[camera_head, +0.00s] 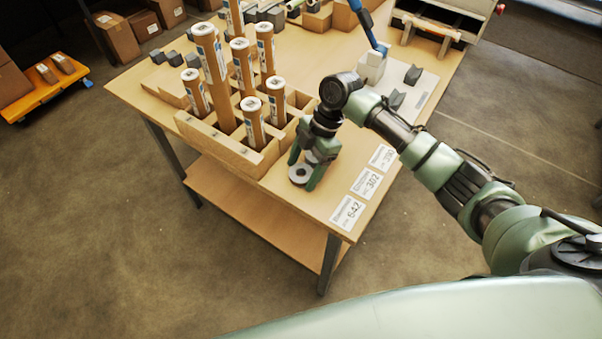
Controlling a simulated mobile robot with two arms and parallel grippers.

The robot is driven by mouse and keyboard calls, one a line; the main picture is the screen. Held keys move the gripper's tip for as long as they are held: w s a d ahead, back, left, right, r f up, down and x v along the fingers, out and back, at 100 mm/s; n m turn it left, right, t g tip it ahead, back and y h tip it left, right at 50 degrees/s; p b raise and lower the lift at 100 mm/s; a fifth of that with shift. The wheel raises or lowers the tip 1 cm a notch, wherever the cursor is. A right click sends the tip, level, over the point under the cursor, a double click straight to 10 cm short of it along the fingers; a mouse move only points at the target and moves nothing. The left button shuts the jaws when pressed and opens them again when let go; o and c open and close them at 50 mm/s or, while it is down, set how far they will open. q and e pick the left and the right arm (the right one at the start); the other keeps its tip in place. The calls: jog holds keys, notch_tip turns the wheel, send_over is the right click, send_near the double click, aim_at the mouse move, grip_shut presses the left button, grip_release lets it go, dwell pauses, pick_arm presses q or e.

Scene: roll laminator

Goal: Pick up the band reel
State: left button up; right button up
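A small grey ring-shaped reel (299,174), which looks like the band reel, is at the front edge of the wooden table, with a dark centre hole. My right gripper (304,172) points down over it from the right arm. The reel seems to be at table height. My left gripper is not in view.
A wooden rack (228,147) with several upright cardboard tubes stands close left of my gripper. White number cards (347,213) lie to the right. Behind them a pale board (421,93) holds grey blocks and a white block (371,67) with a blue-handled item.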

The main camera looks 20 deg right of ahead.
jog(key=c, duration=1)
jog(key=shift+c, duration=0.5)
jog(key=shift+r, duration=0.1)
